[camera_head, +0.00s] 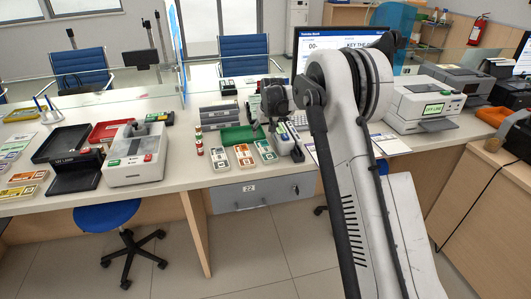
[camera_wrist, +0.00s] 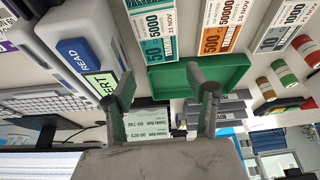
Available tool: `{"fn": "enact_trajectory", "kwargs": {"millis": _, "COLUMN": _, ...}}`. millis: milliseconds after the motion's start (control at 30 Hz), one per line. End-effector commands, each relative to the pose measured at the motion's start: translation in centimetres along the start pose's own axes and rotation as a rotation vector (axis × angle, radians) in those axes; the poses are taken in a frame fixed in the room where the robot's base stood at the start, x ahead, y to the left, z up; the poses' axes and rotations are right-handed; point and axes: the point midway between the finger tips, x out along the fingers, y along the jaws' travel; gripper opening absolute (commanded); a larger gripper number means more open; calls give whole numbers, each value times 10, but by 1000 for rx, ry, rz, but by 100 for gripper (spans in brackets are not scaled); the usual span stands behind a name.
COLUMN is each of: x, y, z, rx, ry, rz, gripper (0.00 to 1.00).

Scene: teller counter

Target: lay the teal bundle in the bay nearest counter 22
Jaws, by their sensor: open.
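A teal banded bundle (camera_head: 265,150) lies flat on the counter, just left of a small card reader. It also shows at the top of the wrist view (camera_wrist: 152,25). An orange bundle (camera_head: 243,155) lies beside it, and another bundle with a dark teal-grey face (camera_wrist: 281,25) lies beyond that. My gripper (camera_wrist: 163,90) is open and empty, its fingers apart in front of a green tray (camera_wrist: 232,73). The bundle is clear of the fingers. A label reading 22 (camera_head: 249,188) is on the grey drawer front below. I cannot tell which compartment is the bay meant.
The card reader (camera_wrist: 82,55) marked READ stands close to my gripper. The green tray (camera_head: 237,135) and a grey rack (camera_head: 219,116) sit behind the bundles. Small coin rolls (camera_head: 199,142) stand at left. A white counting machine (camera_head: 137,158) stands farther left.

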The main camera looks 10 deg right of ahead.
Motion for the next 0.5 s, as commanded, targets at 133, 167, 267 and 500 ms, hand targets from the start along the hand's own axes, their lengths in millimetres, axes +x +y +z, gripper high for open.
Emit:
{"fn": "enact_trajectory", "kwargs": {"millis": 133, "x": 20, "y": 0, "z": 0, "rx": 0, "ry": 0, "rz": 0, "gripper": 52}}
{"fn": "enact_trajectory", "kwargs": {"millis": 167, "x": 22, "y": 0, "z": 0, "rx": 0, "ry": 0, "rz": 0, "gripper": 52}}
{"fn": "enact_trajectory", "kwargs": {"millis": 267, "x": 26, "y": 0, "z": 0, "rx": 0, "ry": 0, "rz": 0, "gripper": 52}}
{"fn": "enact_trajectory", "kwargs": {"millis": 500, "x": 50, "y": -1, "z": -1, "rx": 0, "ry": 0, "rz": 0, "gripper": 52}}
